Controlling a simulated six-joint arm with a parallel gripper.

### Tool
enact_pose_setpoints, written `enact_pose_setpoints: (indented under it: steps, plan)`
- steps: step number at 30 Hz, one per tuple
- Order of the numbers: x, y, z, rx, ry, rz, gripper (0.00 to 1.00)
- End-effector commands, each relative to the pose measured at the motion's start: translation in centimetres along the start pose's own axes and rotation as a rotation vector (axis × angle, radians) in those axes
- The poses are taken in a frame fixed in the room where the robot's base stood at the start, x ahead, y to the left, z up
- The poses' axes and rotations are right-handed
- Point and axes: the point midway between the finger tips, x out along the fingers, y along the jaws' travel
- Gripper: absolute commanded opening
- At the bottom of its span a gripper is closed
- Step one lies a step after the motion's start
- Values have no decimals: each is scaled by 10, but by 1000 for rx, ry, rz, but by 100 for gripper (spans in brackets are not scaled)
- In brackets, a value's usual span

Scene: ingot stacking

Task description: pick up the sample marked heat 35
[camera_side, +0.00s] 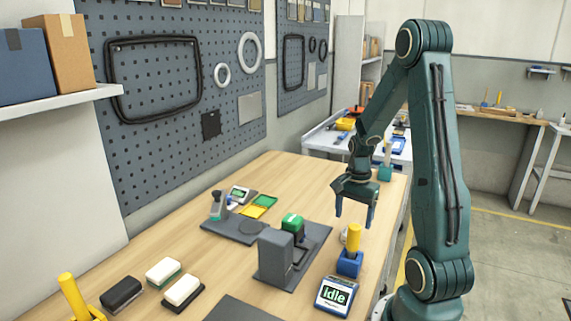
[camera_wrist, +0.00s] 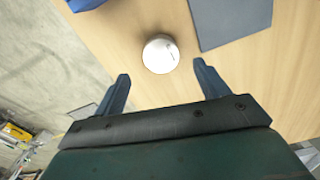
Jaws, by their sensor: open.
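In the wrist view a white round piece (camera_wrist: 159,55) with a small dark mark on top lies on the wooden table, between and slightly beyond my fingertips. I cannot read the mark, nor a heat number anywhere. In the side view a small white piece (camera_side: 344,236) shows below my gripper, partly hidden behind a yellow cylinder; it looks like the same piece. My gripper (camera_side: 354,219) is open, pointing down above the table near it. In the wrist view the two fingers of my gripper (camera_wrist: 161,68) are apart with nothing held.
The yellow cylinder (camera_side: 354,238) stands in a blue holder (camera_side: 349,264), close in front of the white piece. A display (camera_side: 333,295) reads "Idle". A grey machine (camera_side: 275,256) stands on a dark mat (camera_side: 316,236) to the left. The table behind my gripper is mostly clear.

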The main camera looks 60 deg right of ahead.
Motion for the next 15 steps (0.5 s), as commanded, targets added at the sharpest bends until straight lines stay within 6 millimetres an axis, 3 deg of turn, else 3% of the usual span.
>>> enact_pose_setpoints:
  steps: [15]
  plan:
    - [46,-2,4,0,-2,2,74]
